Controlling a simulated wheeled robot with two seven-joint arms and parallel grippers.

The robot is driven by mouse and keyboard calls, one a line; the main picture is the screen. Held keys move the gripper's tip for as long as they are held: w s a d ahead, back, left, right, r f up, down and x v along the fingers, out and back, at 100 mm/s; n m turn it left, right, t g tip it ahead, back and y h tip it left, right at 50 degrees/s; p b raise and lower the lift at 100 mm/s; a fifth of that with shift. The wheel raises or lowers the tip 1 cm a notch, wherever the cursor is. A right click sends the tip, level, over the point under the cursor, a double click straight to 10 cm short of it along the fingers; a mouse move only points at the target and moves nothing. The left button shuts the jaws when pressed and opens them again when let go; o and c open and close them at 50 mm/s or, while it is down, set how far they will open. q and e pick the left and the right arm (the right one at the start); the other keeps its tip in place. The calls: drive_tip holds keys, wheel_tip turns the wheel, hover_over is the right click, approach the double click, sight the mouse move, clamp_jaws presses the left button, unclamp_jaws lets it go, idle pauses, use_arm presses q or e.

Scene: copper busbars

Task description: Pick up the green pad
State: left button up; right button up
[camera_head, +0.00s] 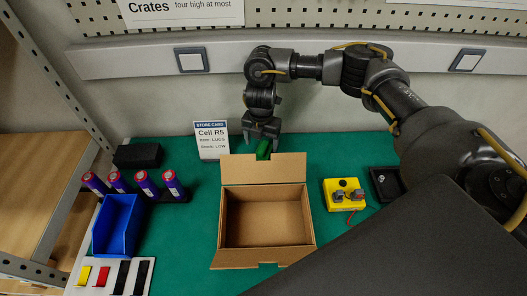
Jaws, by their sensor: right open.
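The green pad (263,150) is a small dark green piece behind the open cardboard box, near the back of the green work surface. My right gripper (262,138) comes down from above at the back, with its open fingers around or just above the pad. The fingers and the box's back flap hide part of the pad. I cannot tell whether the fingers touch it. My left gripper is not in view.
The empty cardboard box (266,255) stands open just in front of the pad. A store card (212,140) stands close to the left. A yellow block (344,195) and a blue bin (118,225) lie farther out. Green mat (195,220) shows bare left of the box.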

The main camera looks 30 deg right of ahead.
sight(261, 151)
drive_tip(key=f, duration=0.5)
drive_tip(key=shift+s+a, duration=0.15)
drive_tip(key=shift+s, duration=0.05)
drive_tip(key=shift+c, duration=0.2)
drive_tip(key=c, duration=1.1)
drive_tip(key=shift+r, duration=0.1)
wheel_tip(261, 151, up, 10)
drive_tip(key=shift+f+p, duration=0.1)
drive_tip(key=shift+p, duration=0.35)
